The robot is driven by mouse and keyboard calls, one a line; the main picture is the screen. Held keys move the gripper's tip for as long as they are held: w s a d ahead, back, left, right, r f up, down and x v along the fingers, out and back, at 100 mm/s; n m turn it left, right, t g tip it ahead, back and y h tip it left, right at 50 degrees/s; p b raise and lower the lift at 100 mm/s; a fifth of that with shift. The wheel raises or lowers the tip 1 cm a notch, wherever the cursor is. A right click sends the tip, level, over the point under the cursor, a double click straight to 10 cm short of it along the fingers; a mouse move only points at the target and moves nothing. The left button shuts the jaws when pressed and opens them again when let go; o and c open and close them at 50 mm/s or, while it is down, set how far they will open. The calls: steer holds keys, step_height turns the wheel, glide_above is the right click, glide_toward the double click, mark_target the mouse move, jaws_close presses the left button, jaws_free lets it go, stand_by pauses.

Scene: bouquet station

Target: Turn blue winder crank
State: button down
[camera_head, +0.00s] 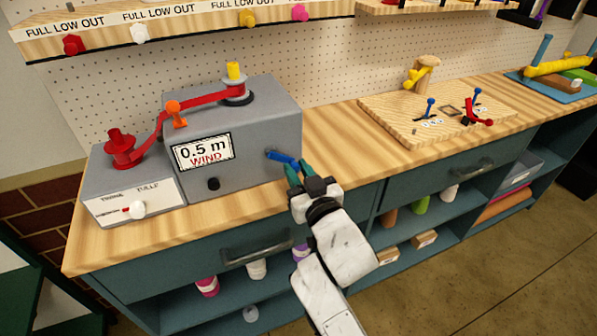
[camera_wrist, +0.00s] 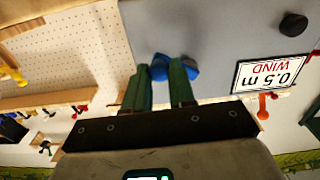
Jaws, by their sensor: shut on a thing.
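The winder (camera_head: 235,135) is a grey box on the wooden counter, with a "0.5 m WIND" label (camera_head: 203,151) on its front. Its blue crank (camera_head: 285,159) sticks out from the right part of the front face. My gripper (camera_head: 298,170) has green fingers and is shut on the blue crank's handle. In the wrist view the blue crank (camera_wrist: 161,68) shows between and beyond the green fingers (camera_wrist: 160,85); the fingers hide part of it. The label also shows there, upside down (camera_wrist: 271,74). A red ribbon (camera_head: 190,103) runs across the winder to a red spool (camera_head: 122,148).
A dark knob (camera_head: 213,184) sits below the label. To the right is a wooden board (camera_head: 440,112) with small levers. Bare counter (camera_head: 335,135) lies between. Drawer handles (camera_head: 256,254) jut out below.

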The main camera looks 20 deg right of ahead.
steer(key=shift+d+r+n+p, duration=0.1)
steer(key=shift+r+n+p, duration=0.2)
steer(key=shift+n+p, duration=0.1)
steer(key=shift+d+n, duration=0.1)
steer(key=shift+n, duration=0.4)
steer(key=c, duration=0.9)
jaws_free()
steer(key=shift+c, duration=0.2)
steer(key=s, duration=1)
steer(key=shift+s+b, duration=0.4)
steer(key=shift+b, duration=0.05)
